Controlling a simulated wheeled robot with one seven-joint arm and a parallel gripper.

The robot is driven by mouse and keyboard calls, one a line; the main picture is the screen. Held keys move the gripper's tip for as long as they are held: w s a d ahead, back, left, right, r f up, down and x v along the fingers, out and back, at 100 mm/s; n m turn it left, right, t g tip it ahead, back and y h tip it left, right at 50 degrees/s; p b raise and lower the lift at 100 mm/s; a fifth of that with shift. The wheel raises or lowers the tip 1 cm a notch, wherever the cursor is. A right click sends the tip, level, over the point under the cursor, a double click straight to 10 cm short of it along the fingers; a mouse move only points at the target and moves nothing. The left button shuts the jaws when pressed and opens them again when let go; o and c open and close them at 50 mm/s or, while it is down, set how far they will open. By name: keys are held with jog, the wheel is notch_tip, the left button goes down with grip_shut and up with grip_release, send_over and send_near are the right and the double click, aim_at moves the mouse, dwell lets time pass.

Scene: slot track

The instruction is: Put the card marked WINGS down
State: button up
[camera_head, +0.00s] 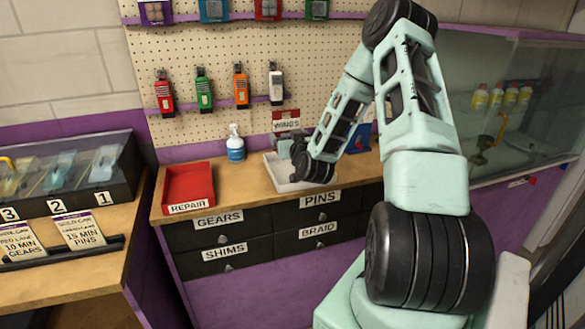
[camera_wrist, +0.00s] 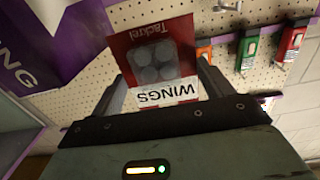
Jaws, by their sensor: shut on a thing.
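The card marked WINGS (camera_head: 286,122) is red with a white label and stands upright above the counter at the back. In the wrist view the card (camera_wrist: 158,62) shows upside down, with several round grey shapes in a clear pack and the word "Tackrel". My gripper (camera_wrist: 160,85) is shut on the card, one finger at each side of it. In the head view my gripper (camera_head: 286,143) is over the white tray (camera_head: 274,172), with the card held above it. My arm hides part of the tray.
A pegboard (camera_head: 220,60) with hanging coloured packs rises behind. Labelled drawers (camera_head: 225,240) are below. A glass case (camera_head: 510,100) stands at right.

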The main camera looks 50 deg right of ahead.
jog(key=shift+w+d+f, duration=0.1)
jog(key=shift+w+f, duration=0.05)
jog(key=shift+f, duration=0.3)
jog(key=shift+f+p, duration=0.95)
jog(key=shift+f, duration=3.7)
jog(key=shift+f, duration=0.1)
jog(key=o, duration=0.5)
jog(key=shift+f, duration=0.1)
jog(key=shift+c, duration=0.2)
jog(key=shift+o, duration=0.7)
jog(key=shift+r, duration=0.2)
